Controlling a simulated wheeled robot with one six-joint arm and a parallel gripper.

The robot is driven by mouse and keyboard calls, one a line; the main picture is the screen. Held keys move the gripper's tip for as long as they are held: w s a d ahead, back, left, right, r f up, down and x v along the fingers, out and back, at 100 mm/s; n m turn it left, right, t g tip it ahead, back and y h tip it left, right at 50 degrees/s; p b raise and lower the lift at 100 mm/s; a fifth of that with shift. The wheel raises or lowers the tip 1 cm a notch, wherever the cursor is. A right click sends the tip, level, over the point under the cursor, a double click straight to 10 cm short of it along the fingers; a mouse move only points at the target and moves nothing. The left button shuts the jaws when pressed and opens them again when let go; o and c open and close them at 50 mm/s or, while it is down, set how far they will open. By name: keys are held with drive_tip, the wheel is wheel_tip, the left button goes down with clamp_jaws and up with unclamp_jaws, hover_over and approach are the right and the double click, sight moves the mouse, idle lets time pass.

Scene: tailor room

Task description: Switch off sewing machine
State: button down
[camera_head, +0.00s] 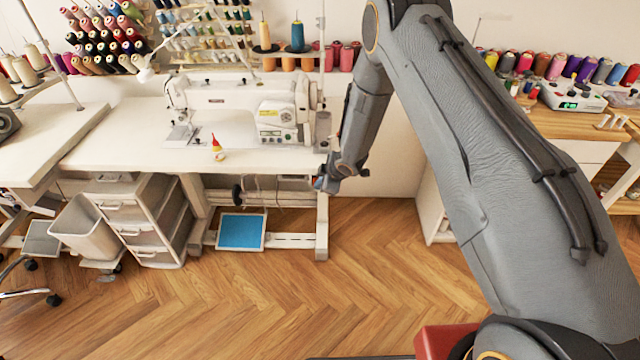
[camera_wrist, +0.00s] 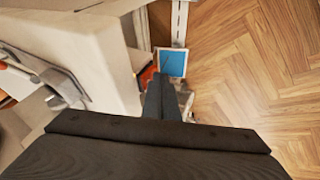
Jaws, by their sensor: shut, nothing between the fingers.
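The white sewing machine (camera_head: 240,100) stands on a white table (camera_head: 105,150) in the head view. A lit panel is on its right end. My gripper (camera_head: 322,184) is just off the table's right end, a little below the top, pointing left. In the wrist view my gripper (camera_wrist: 163,82) shows as dark fingers, shut and empty. A small orange-red part (camera_wrist: 147,74) shows just left of the fingertips; I cannot tell whether it is the switch or whether they touch it. A large pale body with a metal knob (camera_wrist: 68,92) fills the left of the wrist view.
A blue pedal (camera_head: 241,231) sits low under the table; it also shows in the wrist view (camera_wrist: 172,64). A drawer unit (camera_head: 140,220) and a bin (camera_head: 88,228) stand at left. A white cabinet (camera_head: 433,208) stands right of the table. The wooden floor in front is clear.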

idle(0.3)
drive_tip(key=shift+w+f+b, duration=0.15)
drive_tip(key=shift+b, duration=0.35)
drive_tip(key=shift+r, duration=0.2)
drive_tip(key=shift+r+p, duration=0.35)
drive_tip(key=shift+r, duration=0.3)
drive_tip(key=s+d+r+b, duration=0.1)
drive_tip(key=s+d+r, duration=0.2)
drive_tip(key=s+r, duration=0.5)
drive_tip(key=shift+s+r, duration=0.25)
drive_tip(key=shift+r, duration=0.2)
